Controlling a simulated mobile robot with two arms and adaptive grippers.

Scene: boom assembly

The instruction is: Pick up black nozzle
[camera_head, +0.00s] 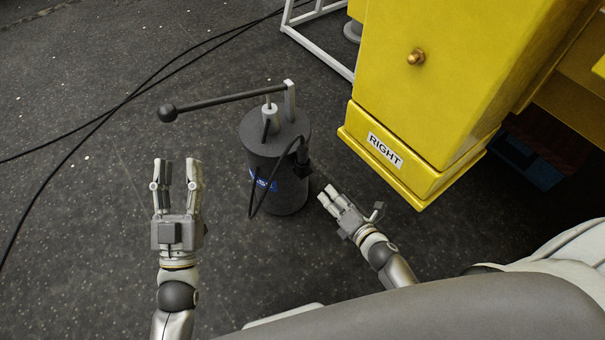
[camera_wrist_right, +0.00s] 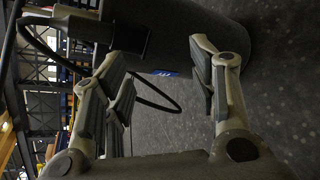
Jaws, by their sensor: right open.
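The black nozzle (camera_head: 303,160) sits at the right side of a dark grey cylindrical pump (camera_head: 262,185), with a thin black hose looping from it. In the right wrist view the nozzle (camera_wrist_right: 122,36) is at the upper left, beyond the left-hand fingers, beside the pump body (camera_wrist_right: 215,45). My right gripper (camera_head: 327,194) is open and empty, just below and right of the nozzle, apart from it. It also shows in the right wrist view (camera_wrist_right: 163,78), with nothing between its fingers. My left gripper (camera_head: 179,168) is open and empty, left of the pump.
A pump lever with a ball end (camera_head: 167,113) reaches left above the pump. A yellow block (camera_head: 425,75) labelled RIGHT stands close to the right gripper. Black cables (camera_head: 90,125) lie on the dark floor at the left.

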